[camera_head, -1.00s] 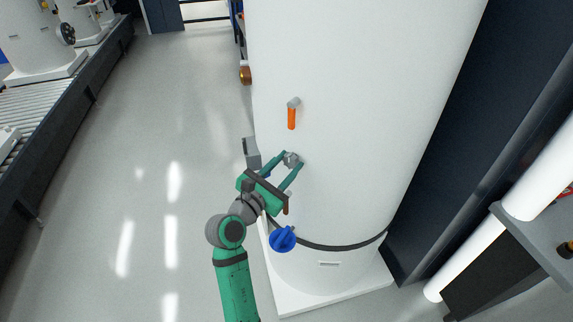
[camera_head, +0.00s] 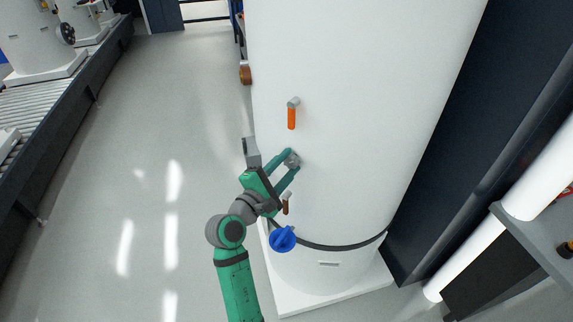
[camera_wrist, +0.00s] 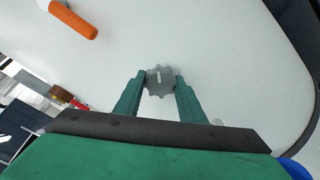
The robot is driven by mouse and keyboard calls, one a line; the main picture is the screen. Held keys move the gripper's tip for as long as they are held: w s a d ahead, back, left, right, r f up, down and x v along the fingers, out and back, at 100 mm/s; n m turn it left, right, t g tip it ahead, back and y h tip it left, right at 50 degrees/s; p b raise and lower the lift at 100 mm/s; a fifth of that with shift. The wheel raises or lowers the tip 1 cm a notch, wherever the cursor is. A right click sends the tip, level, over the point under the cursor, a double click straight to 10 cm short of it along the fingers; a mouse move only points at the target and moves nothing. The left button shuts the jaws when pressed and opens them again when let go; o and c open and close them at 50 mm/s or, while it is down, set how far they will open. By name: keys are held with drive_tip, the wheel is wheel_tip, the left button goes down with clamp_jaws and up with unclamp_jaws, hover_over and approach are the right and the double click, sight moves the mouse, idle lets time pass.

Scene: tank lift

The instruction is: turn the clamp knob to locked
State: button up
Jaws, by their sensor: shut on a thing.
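The clamp knob (camera_head: 292,160) is a small grey, lobed knob on the side of the white tank (camera_head: 350,90). In the wrist view the knob (camera_wrist: 160,81) shows a pale line on its face, running nearly upright in the picture. My gripper (camera_head: 291,161) has its two green fingers on either side of the knob. In the wrist view the fingers of my gripper (camera_wrist: 160,84) touch or nearly touch the knob's left and right edges, and it is shut on the knob. No locked or open marking is readable.
An orange-handled lever (camera_head: 291,117) is above the knob; it also shows in the wrist view (camera_wrist: 75,20). A brown-handled lever (camera_head: 286,205) and a blue knob (camera_head: 282,239) are below. A dark band (camera_head: 340,246) circles the tank. Open floor (camera_head: 130,180) lies to the left.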

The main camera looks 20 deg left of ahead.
drive_tip(key=m, duration=0.7)
drive_tip(key=shift+f, duration=0.1)
drive_tip(key=m, duration=0.7)
drive_tip(key=shift+m, duration=0.3)
drive_tip(key=m, duration=1.2)
drive_tip(key=o, duration=1)
drive_tip(key=shift+o, duration=0.2)
